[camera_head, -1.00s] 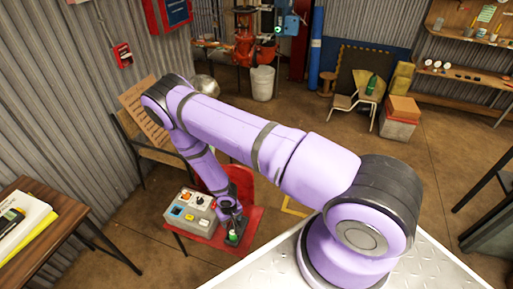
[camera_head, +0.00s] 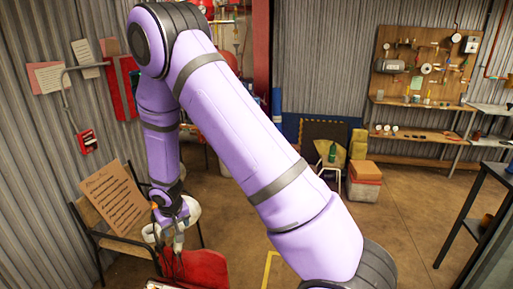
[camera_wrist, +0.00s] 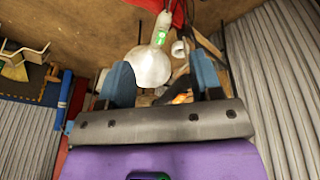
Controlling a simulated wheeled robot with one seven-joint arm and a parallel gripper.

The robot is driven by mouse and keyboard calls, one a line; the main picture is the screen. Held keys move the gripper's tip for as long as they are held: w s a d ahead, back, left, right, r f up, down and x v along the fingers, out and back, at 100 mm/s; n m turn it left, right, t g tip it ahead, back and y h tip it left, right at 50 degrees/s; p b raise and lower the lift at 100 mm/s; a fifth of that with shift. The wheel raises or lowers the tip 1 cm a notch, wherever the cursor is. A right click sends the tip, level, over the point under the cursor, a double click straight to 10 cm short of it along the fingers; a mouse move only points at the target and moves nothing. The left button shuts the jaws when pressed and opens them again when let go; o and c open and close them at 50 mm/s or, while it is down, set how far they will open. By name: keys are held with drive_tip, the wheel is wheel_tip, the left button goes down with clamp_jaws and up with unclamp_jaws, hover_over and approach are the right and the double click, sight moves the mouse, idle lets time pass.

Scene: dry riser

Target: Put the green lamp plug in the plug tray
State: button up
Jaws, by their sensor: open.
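My gripper (camera_head: 171,250) hangs at the lower left in the head view, above and behind a red seat-like surface. In the wrist view my gripper (camera_wrist: 162,75) has its two blue fingers apart, with nothing clearly held. A white piece with a glowing green part (camera_wrist: 161,37) shows beyond the fingers, apart from them; it may be the green lamp plug, but I cannot be sure. I cannot make out the plug in the head view. I cannot identify the plug tray in either view.
A white rounded object (camera_wrist: 149,67) shows between the fingers in the wrist view. The red surface (camera_head: 197,269) is at the bottom of the head view. A wooden chair (camera_head: 120,238) bearing a written board (camera_head: 113,199) stands beside the left wall. Open floor (camera_head: 400,220) lies to the right.

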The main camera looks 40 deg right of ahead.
drive_tip(key=s+d+r, duration=0.2)
drive_tip(key=s+r, duration=0.2)
drive_tip(key=r, duration=0.5)
drive_tip(key=s+d+r+t, duration=0.1)
drive_tip(key=s+r, duration=0.3)
drive_tip(key=r, duration=0.6)
drive_tip(key=s+d+r, duration=0.2)
drive_tip(key=s+r, duration=0.2)
drive_tip(key=r, duration=0.5)
drive_tip(key=s+r, duration=0.3)
drive_tip(key=s, duration=0.4)
drive_tip(key=s+r+t, duration=0.1)
drive_tip(key=s+r, duration=0.3)
drive_tip(key=s, duration=0.3)
drive_tip(key=s+r+y, duration=0.1)
drive_tip(key=s+r, duration=0.2)
drive_tip(key=s, duration=0.4)
drive_tip(key=shift+s+d+r+n+t, duration=0.2)
drive_tip(key=shift+r+n+t, duration=0.1)
drive_tip(key=shift+n, duration=0.1)
